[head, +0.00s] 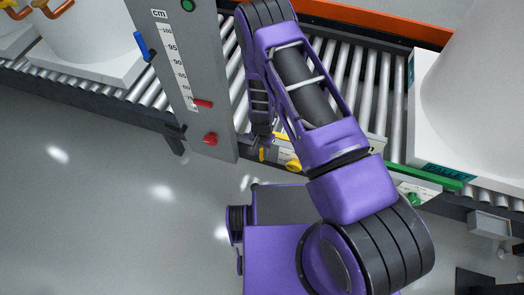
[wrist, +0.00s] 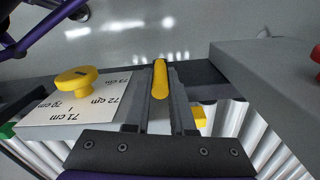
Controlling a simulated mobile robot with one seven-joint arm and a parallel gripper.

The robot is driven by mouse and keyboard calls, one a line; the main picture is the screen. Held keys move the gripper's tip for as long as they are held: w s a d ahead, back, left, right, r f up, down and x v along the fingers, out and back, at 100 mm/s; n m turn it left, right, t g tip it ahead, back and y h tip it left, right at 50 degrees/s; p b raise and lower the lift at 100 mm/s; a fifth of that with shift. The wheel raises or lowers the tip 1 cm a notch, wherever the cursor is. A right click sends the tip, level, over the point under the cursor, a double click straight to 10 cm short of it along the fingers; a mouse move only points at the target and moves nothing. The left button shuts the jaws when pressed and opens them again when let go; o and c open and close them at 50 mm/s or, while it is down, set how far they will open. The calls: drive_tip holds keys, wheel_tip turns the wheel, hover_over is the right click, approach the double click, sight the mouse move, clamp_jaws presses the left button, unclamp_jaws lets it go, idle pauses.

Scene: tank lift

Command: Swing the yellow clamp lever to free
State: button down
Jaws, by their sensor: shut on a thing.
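The yellow clamp lever (wrist: 160,78) lies between the fingers of my gripper (wrist: 161,88) in the wrist view, its rounded end reaching past the fingertips. My gripper is shut on it. In the head view my gripper (head: 262,138) is low beside the grey column, and a small part of the yellow lever (head: 262,155) shows below it. My fingers hide the lever's lower part.
A grey column (head: 190,80) with a cm scale, a red pointer (head: 203,103), a red knob (head: 210,139) and a blue handle (head: 142,45) stands left of my gripper. Roller conveyor (head: 395,85) runs behind. White tanks stand on both sides. The floor in front is clear.

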drive_tip(key=shift+f, duration=0.1)
drive_tip(key=shift+a+f+h+b, duration=0.15)
drive_tip(key=shift+h+b, duration=0.25)
drive_tip(key=shift+b, duration=0.1)
drive_tip(key=shift+w+a+f+g+h+b, duration=0.15)
drive_tip(key=shift+a+g+h+b, duration=0.2)
drive_tip(key=shift+h+b, duration=0.4)
drive_tip(key=shift+a+r+h+b, duration=0.2)
drive_tip(key=shift+h+b, duration=0.15)
drive_tip(key=shift+b, duration=0.3)
drive_tip(key=c, duration=0.8)
unclamp_jaws()
drive_tip(key=shift+w, duration=0.1)
drive_tip(key=shift+o, duration=0.2)
drive_tip(key=shift+r, duration=0.1)
drive_tip(key=shift+r, duration=0.1)
wheel_tip(320, 180, up, 10)
drive_tip(key=p, duration=0.1)
